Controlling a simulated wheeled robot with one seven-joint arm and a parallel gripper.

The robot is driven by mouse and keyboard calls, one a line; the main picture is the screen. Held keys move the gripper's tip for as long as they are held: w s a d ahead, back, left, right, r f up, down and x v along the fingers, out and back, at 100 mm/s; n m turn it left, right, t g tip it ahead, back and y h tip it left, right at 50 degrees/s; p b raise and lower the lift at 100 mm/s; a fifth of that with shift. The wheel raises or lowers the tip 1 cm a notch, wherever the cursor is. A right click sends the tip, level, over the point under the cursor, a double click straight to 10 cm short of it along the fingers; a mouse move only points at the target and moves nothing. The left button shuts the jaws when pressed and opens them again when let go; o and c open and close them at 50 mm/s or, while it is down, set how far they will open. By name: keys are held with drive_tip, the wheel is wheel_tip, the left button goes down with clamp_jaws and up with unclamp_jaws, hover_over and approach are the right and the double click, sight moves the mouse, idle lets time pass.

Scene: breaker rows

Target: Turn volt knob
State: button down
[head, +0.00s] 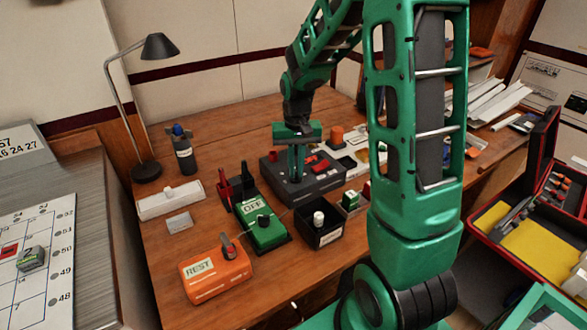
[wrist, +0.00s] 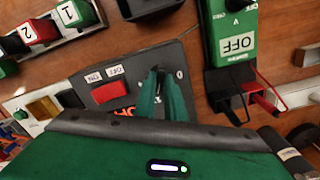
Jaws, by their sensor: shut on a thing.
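A dark grey box (head: 318,183) stands on the wooden desk. In the wrist view the box (wrist: 128,65) shows a red switch (wrist: 109,92) marked ON and OFF, with red display characters partly covered below it. My gripper (head: 296,175) points down onto the left part of this box. In the wrist view my gripper's green fingers (wrist: 164,95) are close together around a small dark knob beside a 0 mark. The fingers hide most of the knob, so its pointer and label cannot be read.
A green meter (head: 262,222) reading OFF, with red and black leads, stands left of the box. An orange REST unit (head: 215,273) and an open black tray (head: 319,231) are nearer. A lamp (head: 147,170) stands at the back left.

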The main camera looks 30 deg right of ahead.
drive_tip(key=shift+w+r, duration=0.1)
drive_tip(key=shift+w, duration=0.15)
drive_tip(key=c, duration=1.8)
unclamp_jaws()
drive_tip(key=shift+s, duration=0.1)
wheel_tip(320, 180, up, 11)
drive_tip(key=shift+f, duration=0.2)
drive_tip(key=shift+m, duration=0.7)
drive_tip(key=s+d, duration=0.1)
drive_tip(key=s, duration=1.8)
drive_tip(key=s+d, duration=0.1)
drive_tip(key=s, duration=0.8)
drive_tip(key=shift+s+d, duration=0.2)
drive_tip(key=shift+d, duration=0.15)
